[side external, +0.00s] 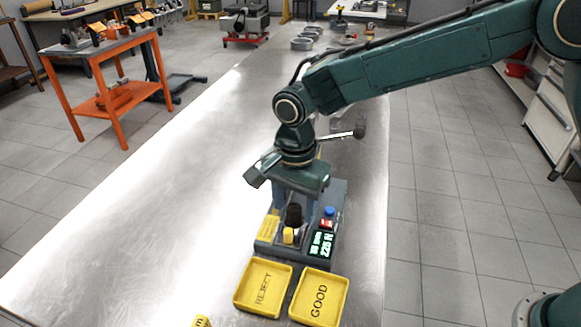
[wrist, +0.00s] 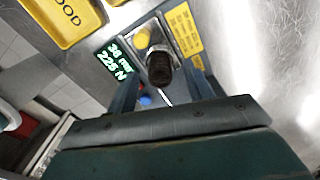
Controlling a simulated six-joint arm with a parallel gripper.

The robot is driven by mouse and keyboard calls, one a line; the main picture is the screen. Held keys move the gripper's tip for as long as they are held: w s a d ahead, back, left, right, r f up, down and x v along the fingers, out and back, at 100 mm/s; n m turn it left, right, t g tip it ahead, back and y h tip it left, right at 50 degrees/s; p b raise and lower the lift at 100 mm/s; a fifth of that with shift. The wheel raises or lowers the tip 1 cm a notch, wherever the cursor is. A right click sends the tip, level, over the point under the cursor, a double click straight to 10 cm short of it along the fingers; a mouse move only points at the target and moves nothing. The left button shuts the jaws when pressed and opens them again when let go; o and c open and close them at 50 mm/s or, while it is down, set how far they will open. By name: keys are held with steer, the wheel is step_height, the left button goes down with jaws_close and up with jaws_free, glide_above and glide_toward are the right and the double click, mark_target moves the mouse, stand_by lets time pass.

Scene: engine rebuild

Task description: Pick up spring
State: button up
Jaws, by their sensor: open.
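The spring appears as a dark, ribbed upright cylinder (wrist: 159,66) on the test device in the wrist view. It also shows as a dark shape (side external: 293,216) under my gripper in the side view. My gripper (side external: 295,208) points down over the device, with a finger on each side of the spring. In the wrist view my gripper (wrist: 163,88) is open, its two fingers apart at the left and right of the spring. I cannot tell whether either finger touches it. The spring's lower end is hard to make out.
The test device (side external: 264,247) has a lit green display (side external: 321,245), red and blue buttons and a yellow knob (side external: 288,236). Yellow REJECT (side external: 263,287) and GOOD (side external: 319,297) trays stand in front of it. The metal bench (side external: 150,225) is clear to the left.

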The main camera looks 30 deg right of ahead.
steer(key=shift+f, duration=0.1)
stand_by(0.4)
jaws_close()
steer(key=shift+r, duration=0.2)
step_height(320, 180, up, 20)
steer(key=shift+f, duration=0.15)
stand_by(0.6)
stand_by(0.4)
